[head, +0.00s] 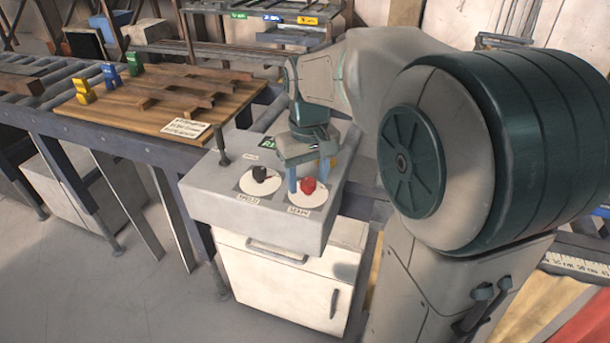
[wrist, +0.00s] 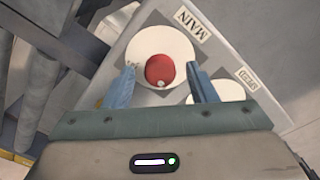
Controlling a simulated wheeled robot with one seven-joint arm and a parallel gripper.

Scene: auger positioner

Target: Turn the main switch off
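The main switch is a red knob (head: 308,185) on a white round plate labelled MAIN, on the right of the grey control box (head: 205,200). In the wrist view the red knob (wrist: 160,71) shows between my two blue fingers, with a small pale dot at its lower edge. My gripper (head: 306,184) points down over the knob. Its fingers (wrist: 160,82) are spread apart, one on each side, with a gap to the knob on both sides. The knob's exact pointing direction is hard to read, and the plate's other marks are too small to read.
A black speed knob (head: 260,174) on its own white plate sits just left of the main switch. A dark upright lever (head: 222,148) stands at the box's back left. A white cabinet (head: 290,275) is below. A wooden board (head: 170,100) with coloured pieces lies behind left.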

